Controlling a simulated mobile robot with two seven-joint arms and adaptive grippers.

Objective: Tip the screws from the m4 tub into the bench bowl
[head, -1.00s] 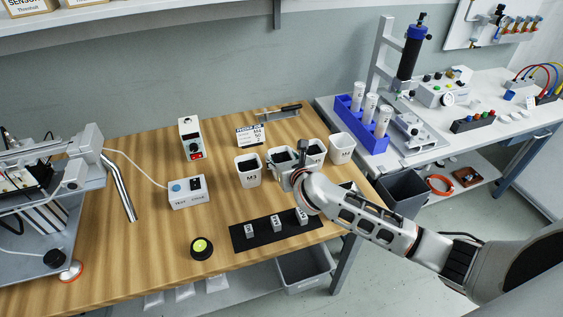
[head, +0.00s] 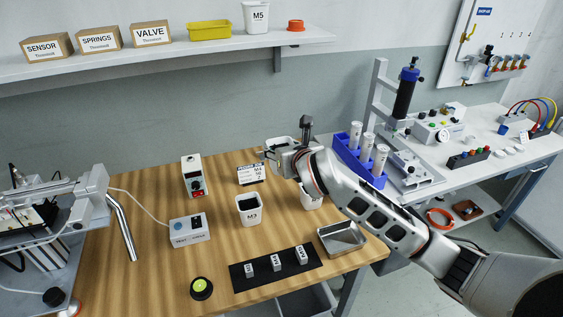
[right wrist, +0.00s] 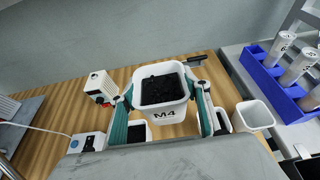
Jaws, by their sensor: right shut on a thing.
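The white M4 tub (right wrist: 164,117) is upright, with dark screws inside, in the right wrist view. My right gripper (right wrist: 164,95) is shut on it, a teal finger at each side. In the head view the tub (head: 281,142) shows partly behind my right gripper (head: 284,157), raised above the back of the bench. A shallow square metal dish (head: 342,239), likely the bench bowl, sits at the bench's right front. No contents show in it. My left gripper is out of view.
The M3 tub (head: 248,210) stands mid-bench; another tub (head: 311,198) is partly hidden by my arm. A black mat (head: 275,270) with several small blocks lies at the front. A blue rack (head: 350,168) stands right. A shelf (head: 150,55) overhangs the back.

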